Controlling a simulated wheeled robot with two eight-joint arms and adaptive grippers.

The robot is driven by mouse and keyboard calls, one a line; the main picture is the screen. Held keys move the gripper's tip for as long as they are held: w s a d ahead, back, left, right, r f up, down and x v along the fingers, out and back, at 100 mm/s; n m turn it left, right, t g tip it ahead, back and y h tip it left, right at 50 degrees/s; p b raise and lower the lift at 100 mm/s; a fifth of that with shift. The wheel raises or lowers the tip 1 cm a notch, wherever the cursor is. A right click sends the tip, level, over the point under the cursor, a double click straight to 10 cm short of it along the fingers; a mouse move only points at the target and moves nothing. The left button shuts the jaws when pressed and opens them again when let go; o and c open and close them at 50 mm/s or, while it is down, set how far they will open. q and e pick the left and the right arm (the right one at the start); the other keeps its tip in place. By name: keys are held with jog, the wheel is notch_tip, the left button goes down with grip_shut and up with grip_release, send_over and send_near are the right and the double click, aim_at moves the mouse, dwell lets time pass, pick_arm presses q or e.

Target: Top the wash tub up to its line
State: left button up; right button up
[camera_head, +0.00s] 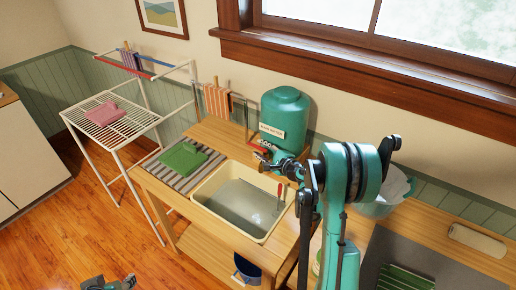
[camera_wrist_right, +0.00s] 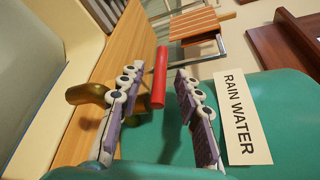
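The cream wash tub (camera_head: 203,197) is set in the wooden counter and holds greyish water. I cannot make out its line. Behind it stands a green tank (camera_head: 286,103) labelled "RAIN WATER", which also shows in the right wrist view (camera_wrist_right: 285,105). A brass tap (camera_wrist_right: 88,94) with a red lever (camera_wrist_right: 160,78) comes from the tank's front. My right gripper (camera_head: 265,160) is at the tap. In the right wrist view its two fingers (camera_wrist_right: 152,108) are apart, with the red lever between them; I see no clear grip. A teal part of my left arm (camera_head: 108,284) shows at the bottom edge; its fingers are unclear.
A green folded cloth (camera_head: 183,157) lies on a striped mat left of the tub. A red-handled tool (camera_head: 280,191) leans at the tub's right side. A drying rack (camera_head: 140,117) with a pink cloth (camera_head: 103,113) stands left. A blue bucket (camera_head: 246,267) is below the counter.

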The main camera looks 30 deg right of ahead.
jog(key=v, duration=0.9)
jog(key=shift+s, duration=0.2)
jog(key=shift+r, duration=0.1)
